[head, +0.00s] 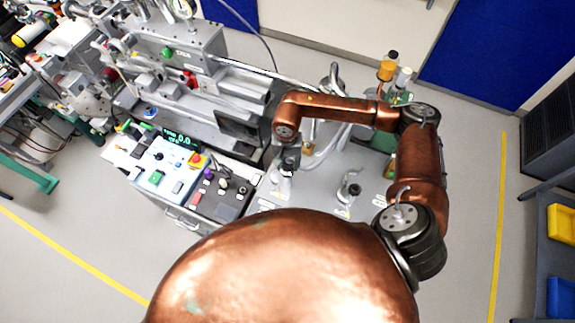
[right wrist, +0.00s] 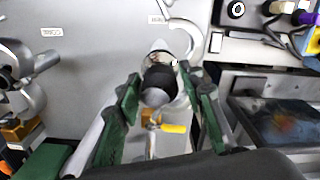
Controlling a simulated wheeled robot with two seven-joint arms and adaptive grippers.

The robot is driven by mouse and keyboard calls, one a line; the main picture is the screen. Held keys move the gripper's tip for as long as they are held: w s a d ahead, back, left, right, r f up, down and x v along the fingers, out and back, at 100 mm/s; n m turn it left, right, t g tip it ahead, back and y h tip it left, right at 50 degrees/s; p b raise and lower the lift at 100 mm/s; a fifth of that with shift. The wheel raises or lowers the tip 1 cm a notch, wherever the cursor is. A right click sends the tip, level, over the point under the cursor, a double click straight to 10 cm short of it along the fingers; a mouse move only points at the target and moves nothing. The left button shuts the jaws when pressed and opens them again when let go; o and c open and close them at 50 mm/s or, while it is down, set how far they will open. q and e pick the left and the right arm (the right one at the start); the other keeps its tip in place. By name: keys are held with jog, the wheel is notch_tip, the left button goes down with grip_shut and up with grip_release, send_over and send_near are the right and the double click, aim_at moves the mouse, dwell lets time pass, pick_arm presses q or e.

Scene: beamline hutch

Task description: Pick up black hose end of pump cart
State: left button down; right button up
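The black hose end (right wrist: 160,78) shows in the right wrist view, with a rounded grey tip facing the camera and a pale grey hose curving behind it. My right gripper (right wrist: 159,88) has green-padded fingers spread apart, one on each side of the hose end. I cannot tell whether either pad touches it. In the head view my right gripper (head: 287,160) points down over the grey cart top (head: 310,195); the hose end is not clearly visible there. My left gripper is not in view.
A short black-topped fitting (head: 351,191) stands on the cart top to the right of the gripper. Control boxes with buttons (head: 165,170) are at left. Bottles with orange and white parts (head: 388,68) stand behind my arm. A looped grey pipe (right wrist: 25,75) is at left in the wrist view.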

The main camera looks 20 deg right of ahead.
grip_shut()
jog(key=shift+r, duration=0.1)
dwell(0.3)
